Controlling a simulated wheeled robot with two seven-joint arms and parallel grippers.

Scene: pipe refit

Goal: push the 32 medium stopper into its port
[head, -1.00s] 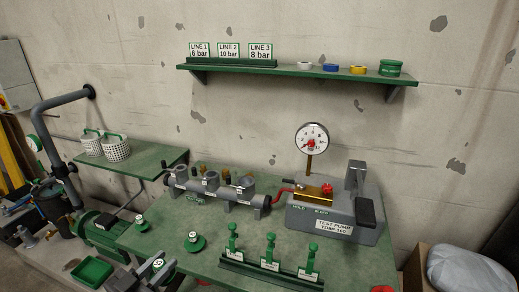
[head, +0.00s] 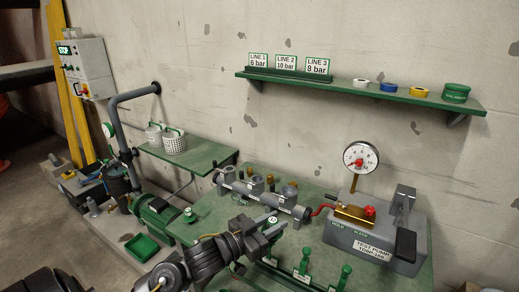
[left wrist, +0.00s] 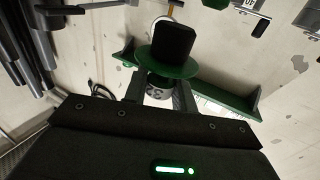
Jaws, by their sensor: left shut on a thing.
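My left gripper (head: 266,227) is shut on the 32 medium stopper (head: 273,219), at the near side of the grey manifold (head: 228,184) on the green bench. In the left wrist view the stopper has a black plug (left wrist: 173,43), a green flange (left wrist: 160,70) and a pale grip marked 32 (left wrist: 157,91) between the fingers (left wrist: 158,100). The manifold's round ports face up; the gripper and stopper are in front of its lower edge. I cannot tell how far the stopper is from a port. My right gripper is not in view.
Green-handled pieces (head: 304,262) stand in a rack at the front. A shelf (head: 350,90) is above.

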